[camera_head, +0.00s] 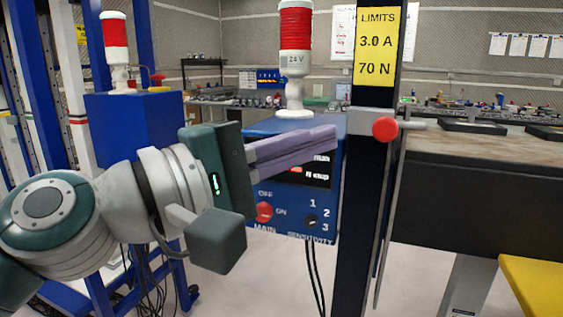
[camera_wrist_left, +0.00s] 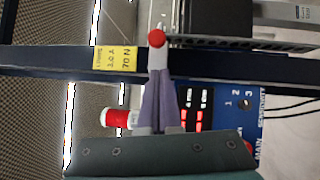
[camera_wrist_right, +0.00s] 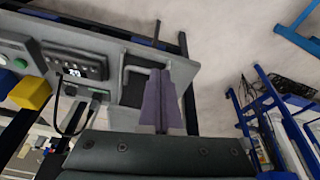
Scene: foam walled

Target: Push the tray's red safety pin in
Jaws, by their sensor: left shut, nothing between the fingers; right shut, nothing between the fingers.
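The red safety pin's round knob (camera_head: 385,129) sticks out at a grey bracket (camera_head: 368,121) on a dark upright post. A grey rod runs to the right behind the knob. The knob also shows in the left wrist view (camera_wrist_left: 157,38), just beyond the fingertips. My left gripper (camera_head: 334,133) is shut and empty, its purple fingers pointing right toward the bracket. In the head view the tips appear left of the knob; contact is not clear. My right gripper (camera_wrist_right: 160,78) is shut and empty, away from the pin. I cannot tell which part is the tray.
A blue control box (camera_head: 293,215) with a red-and-white lamp (camera_head: 296,50) stands behind my left fingers. A yellow limits sign (camera_head: 377,45) is on the post above the bracket. A dark-sided bench (camera_head: 475,195) is at the right. A grey panel (camera_wrist_right: 95,65) lies near my right gripper.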

